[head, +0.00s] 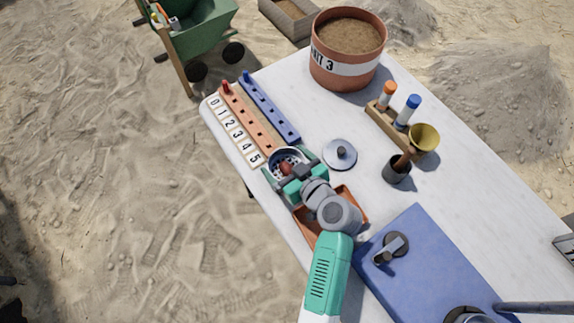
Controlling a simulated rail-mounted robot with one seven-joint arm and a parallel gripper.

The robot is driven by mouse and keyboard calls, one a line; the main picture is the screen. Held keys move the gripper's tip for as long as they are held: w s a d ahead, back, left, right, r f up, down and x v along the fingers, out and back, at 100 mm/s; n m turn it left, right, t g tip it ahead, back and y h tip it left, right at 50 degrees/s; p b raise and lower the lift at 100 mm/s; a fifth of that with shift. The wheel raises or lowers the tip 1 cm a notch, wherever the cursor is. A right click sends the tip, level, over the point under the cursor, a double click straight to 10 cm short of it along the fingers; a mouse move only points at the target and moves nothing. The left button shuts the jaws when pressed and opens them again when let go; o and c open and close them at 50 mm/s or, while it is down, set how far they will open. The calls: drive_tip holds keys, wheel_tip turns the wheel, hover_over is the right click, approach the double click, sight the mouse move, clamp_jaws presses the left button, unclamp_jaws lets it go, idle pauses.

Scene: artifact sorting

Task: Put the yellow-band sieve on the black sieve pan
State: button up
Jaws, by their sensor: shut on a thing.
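A small round sieve-like vessel (284,153) with a pale rim and a perforated floor is at the left edge of the white table, just past the numbered strip. Reddish-brown lumps lie in it. My gripper (289,169) reaches over it from the lower right and is shut on it, with its fingers at the near side. No yellow band can be made out on it; my gripper covers much of its wall. I cannot pick out the black sieve pan for certain; whether it lies under the sieve is hidden.
A grey lid-like disc (340,155) with a dark knob lies close right. An orange tray (353,197) is partly under my arm.

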drive_tip(key=shift+f, duration=0.8)
drive_tip(key=shift+f+b, duration=0.35)
drive_tip(key=shift+b, duration=0.05)
drive_tip(key=o, duration=0.9)
drive_tip(key=shift+r+p, duration=0.5)
drive_tip(key=p+v, duration=0.2)
drive_tip(key=v, duration=1)
